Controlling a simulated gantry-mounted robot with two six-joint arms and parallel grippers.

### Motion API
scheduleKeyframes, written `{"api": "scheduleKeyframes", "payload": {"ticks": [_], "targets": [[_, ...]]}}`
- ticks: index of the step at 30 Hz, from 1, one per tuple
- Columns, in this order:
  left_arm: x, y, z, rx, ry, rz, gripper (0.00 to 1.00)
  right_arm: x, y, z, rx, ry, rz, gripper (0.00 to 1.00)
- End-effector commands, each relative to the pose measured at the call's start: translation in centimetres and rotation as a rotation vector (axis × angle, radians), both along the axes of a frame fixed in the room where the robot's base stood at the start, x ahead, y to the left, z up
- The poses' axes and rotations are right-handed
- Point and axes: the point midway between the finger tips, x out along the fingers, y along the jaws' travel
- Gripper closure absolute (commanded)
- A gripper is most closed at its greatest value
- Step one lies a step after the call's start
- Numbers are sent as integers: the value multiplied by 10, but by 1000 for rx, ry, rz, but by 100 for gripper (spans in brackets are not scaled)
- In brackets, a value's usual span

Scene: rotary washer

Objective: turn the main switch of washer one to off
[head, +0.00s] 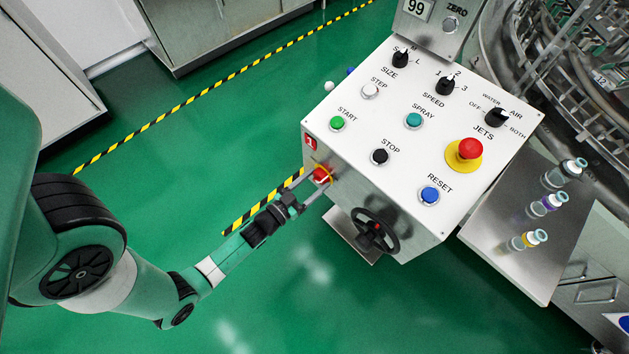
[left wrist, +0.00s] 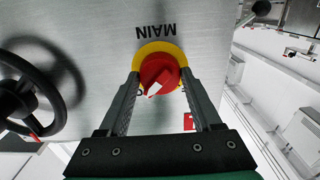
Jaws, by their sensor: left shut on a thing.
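The main switch is a red rotary knob on a yellow round plate on the side of the control box. It shows in the left wrist view (left wrist: 160,74) under the upside-down word MAIN, and in the head view (head: 321,174). A white mark on the knob points down and to the left in the left wrist view. My left gripper (left wrist: 160,82) has one finger on each side of the knob and is shut on it; it also shows in the head view (head: 302,190). The lettering around the plate is mostly hidden. My right gripper is not in view.
The control box top (head: 400,130) carries several buttons and knobs and a red emergency button (head: 470,149). A black handwheel (head: 376,231) sticks out beside the switch. A side table (head: 500,255) holds three vials. Green floor (head: 200,150) is free to the left.

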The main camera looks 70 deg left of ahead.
Motion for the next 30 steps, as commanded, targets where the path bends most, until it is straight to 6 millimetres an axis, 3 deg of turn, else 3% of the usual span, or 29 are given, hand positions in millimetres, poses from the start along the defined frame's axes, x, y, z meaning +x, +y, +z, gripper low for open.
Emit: {"api": "scheduleKeyframes", "payload": {"ticks": [14, 30], "targets": [[0, 0, 1, -115, -49, 0, 90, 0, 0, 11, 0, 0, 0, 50], [0, 0, 1, -550, -247, 1, 90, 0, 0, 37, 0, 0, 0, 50]]}}
